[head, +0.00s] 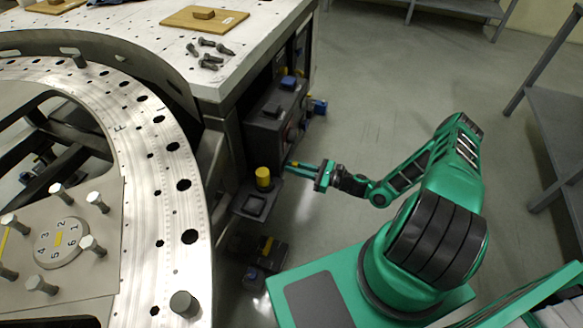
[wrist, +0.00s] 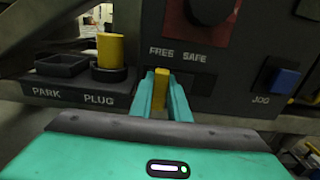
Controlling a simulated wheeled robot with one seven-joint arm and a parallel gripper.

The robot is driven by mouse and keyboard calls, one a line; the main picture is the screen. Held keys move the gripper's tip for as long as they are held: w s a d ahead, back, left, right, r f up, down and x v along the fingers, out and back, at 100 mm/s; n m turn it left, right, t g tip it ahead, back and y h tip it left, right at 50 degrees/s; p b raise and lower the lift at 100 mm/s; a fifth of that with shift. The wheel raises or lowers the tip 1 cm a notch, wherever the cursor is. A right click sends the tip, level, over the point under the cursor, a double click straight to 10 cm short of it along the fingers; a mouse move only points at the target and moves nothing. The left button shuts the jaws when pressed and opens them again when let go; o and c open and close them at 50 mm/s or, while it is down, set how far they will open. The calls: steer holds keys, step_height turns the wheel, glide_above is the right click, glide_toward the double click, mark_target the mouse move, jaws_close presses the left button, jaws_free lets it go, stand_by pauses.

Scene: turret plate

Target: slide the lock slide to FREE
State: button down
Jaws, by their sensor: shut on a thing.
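The lock slide (wrist: 161,78) is a small yellow tab in a dark slot on the front of the dark control box (head: 262,135). In the wrist view it stands below the word FREE, and the slot runs on to the right below SAFE. My gripper (wrist: 164,98) is shut on the tab, one green finger on each side. In the head view my gripper (head: 293,167) reaches the box from the right; the tab is mostly hidden there by the fingers.
Left of the slide, a yellow plug (wrist: 110,50) stands upright in the PLUG holder, beside an empty PARK recess (wrist: 62,66). The floor right of the box is clear.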

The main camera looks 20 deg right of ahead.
steer(key=c, duration=1.7)
jaws_free()
steer(key=shift+s+a, duration=0.15)
steer(key=shift+s, duration=0.05)
steer(key=shift+s+d, duration=0.2)
steer(key=shift+d, duration=0.2)
steer(key=v, duration=1)
steer(key=shift+w, duration=0.1)
